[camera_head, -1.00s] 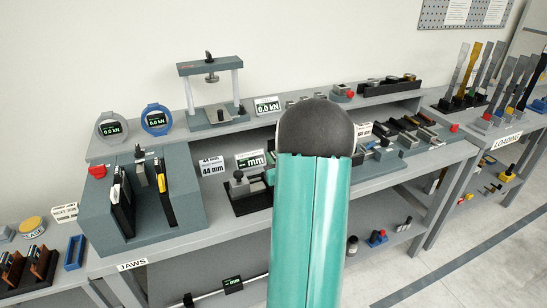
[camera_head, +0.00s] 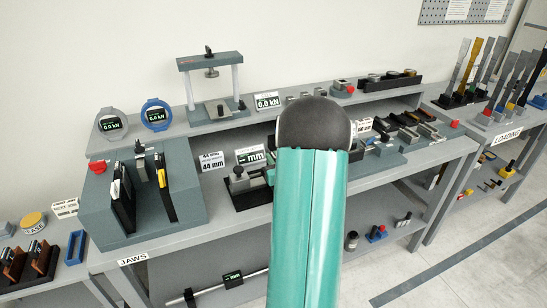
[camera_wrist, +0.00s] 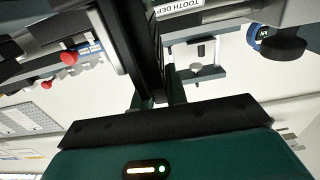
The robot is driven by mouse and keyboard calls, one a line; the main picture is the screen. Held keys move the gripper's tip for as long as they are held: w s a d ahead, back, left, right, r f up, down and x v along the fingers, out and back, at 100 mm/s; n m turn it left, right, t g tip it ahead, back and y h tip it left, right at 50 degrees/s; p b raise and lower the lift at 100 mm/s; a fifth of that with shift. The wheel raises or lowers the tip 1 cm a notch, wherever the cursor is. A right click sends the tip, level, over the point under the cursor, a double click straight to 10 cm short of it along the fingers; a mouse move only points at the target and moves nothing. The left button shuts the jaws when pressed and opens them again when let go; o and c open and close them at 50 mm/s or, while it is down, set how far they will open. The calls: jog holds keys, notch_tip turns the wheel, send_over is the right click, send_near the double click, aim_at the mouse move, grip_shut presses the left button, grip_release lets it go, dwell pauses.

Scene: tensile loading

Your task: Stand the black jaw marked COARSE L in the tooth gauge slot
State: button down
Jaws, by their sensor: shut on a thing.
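My gripper (camera_wrist: 157,96) shows at the lower middle of the wrist view. Its two fingers are shut on a long black piece (camera_wrist: 146,40), which looks like the black jaw; no COARSE L marking can be read on it. A white label reading TOOTH DEP, cut off by the frame edge, (camera_wrist: 186,7) lies just beside the black piece in that view. Whether the piece is in the gauge slot cannot be told. In the head view my arm hides the gripper and the piece. A display reading mm (camera_head: 251,155) stands left of my arm, beside a dark device (camera_head: 243,180).
A grey block (camera_head: 188,195) at the left holds black plates upright, one with a yellow mark (camera_head: 165,186). A small press (camera_head: 212,85) and two round kN dials stand on the back shelf. Fixtures and small parts crowd the bench right of my arm.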

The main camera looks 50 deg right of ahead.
jog(key=shift+f, duration=0.55)
dwell(0.4)
jog(key=c, duration=1.3)
grip_release()
jog(key=shift+f, duration=0.2)
jog(key=v, duration=1.4)
jog(key=shift+w+r, duration=0.1)
